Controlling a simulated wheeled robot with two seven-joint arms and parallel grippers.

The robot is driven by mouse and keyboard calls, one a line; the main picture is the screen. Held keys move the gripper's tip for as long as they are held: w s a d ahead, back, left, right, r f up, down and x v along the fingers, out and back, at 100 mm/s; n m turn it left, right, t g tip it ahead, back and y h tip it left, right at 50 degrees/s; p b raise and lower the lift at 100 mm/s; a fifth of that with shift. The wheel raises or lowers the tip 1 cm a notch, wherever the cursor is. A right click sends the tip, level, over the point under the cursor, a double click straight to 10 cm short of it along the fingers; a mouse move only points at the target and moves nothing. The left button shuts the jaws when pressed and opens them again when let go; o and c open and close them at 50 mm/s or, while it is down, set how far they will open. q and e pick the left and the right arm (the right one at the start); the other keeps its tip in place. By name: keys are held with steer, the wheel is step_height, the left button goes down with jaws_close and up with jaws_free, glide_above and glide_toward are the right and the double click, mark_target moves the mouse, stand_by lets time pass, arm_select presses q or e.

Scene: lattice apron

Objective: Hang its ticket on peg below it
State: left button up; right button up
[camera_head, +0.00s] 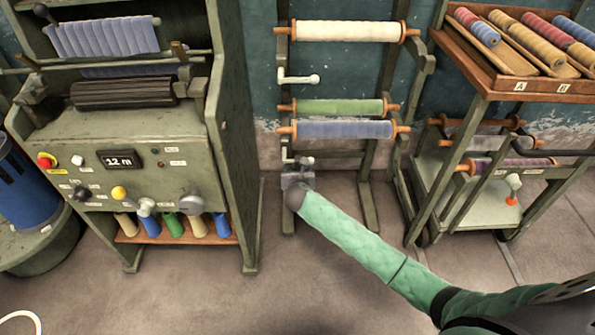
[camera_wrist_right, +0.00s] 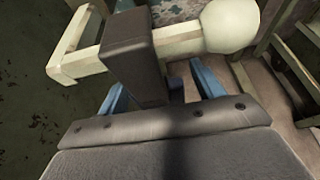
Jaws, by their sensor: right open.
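My right gripper (camera_head: 299,166) is at the lower left of the middle rack, at a pale ball-ended peg (camera_wrist_right: 188,40) below the blue roll (camera_head: 345,129). In the right wrist view, a dark finger (camera_wrist_right: 135,60) of the gripper crosses in front of the peg's shaft, and the ball end stands clear to the right. The gripper is open; I cannot tell whether it touches the peg. A similar pale peg (camera_head: 298,79) sits higher on the rack, below the white roll (camera_head: 345,31). I cannot make out a ticket in either view. My left gripper is out of view.
A green roll (camera_head: 340,107) lies just above the blue one. A grey-green machine (camera_head: 130,140) stands left, a blue drum (camera_head: 28,185) beyond it. A wooden tray (camera_head: 510,83) of spools tops the cart at right.

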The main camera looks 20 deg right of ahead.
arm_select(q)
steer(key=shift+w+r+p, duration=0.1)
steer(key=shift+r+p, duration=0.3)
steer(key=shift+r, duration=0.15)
arm_select(e)
steer(key=v, duration=0.7)
steer(key=shift+s, duration=0.35)
steer(key=shift+s+a+r, duration=0.1)
steer(key=shift+a, duration=0.05)
